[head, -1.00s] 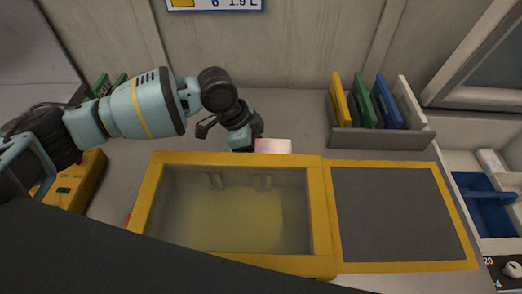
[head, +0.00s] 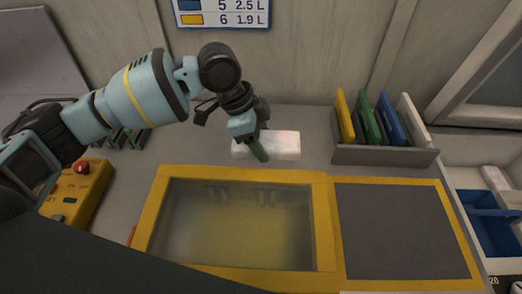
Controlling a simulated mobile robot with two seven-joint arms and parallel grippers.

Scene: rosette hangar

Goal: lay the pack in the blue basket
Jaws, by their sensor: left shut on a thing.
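The white pack (head: 285,146), with a faint pinkish tint, is at the back of the worktop, behind the yellow-framed window. My left gripper (head: 258,148) comes down over its middle and is shut on it. One dark green finger lies across the front of the pack, and white shows on both sides of it. The far finger is hidden. I cannot tell clearly how high the pack is above the worktop. The blue basket (head: 497,238) is at the far right, partly cut off by the picture's edge. My right gripper is not in view.
A yellow-framed clouded window (head: 322,215) and a grey yellow-edged panel (head: 400,230) fill the front. A grey rack (head: 385,156) with coloured upright plates stands at the back right. A yellow box with a red button (head: 75,195) is at the left.

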